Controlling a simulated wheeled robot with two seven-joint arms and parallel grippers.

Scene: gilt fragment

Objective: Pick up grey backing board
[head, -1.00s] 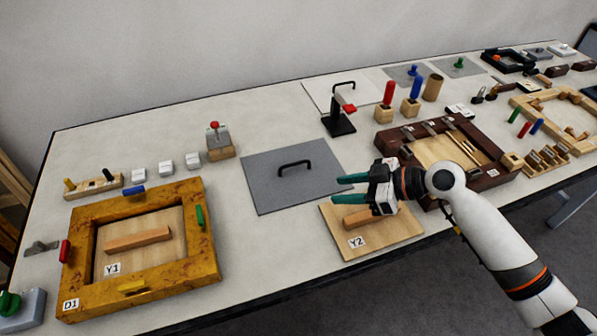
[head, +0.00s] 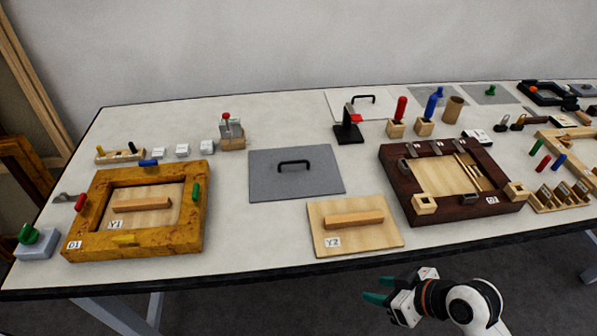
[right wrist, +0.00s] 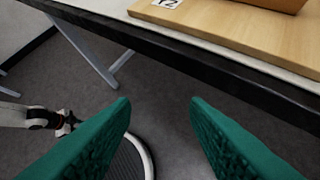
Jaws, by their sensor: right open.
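The grey backing board (head: 296,184) lies flat on the table, left of centre in the head view. A black arched handle (head: 294,163) stands on its upper middle. My right gripper (head: 372,288) is open and empty, in front of the table's front edge and to the lower right of the board. Its green fingers (right wrist: 160,115) are spread with only floor between them in the right wrist view. The board does not show in the right wrist view. My left gripper is not in view.
The Y2 panel (head: 325,214) with a wooden bar lies between the board and the front edge. The gold D1 frame (head: 190,236) is to the left, the dark frame (head: 400,188) to the right. A black stand (head: 348,133) and a white board (head: 345,101) are behind.

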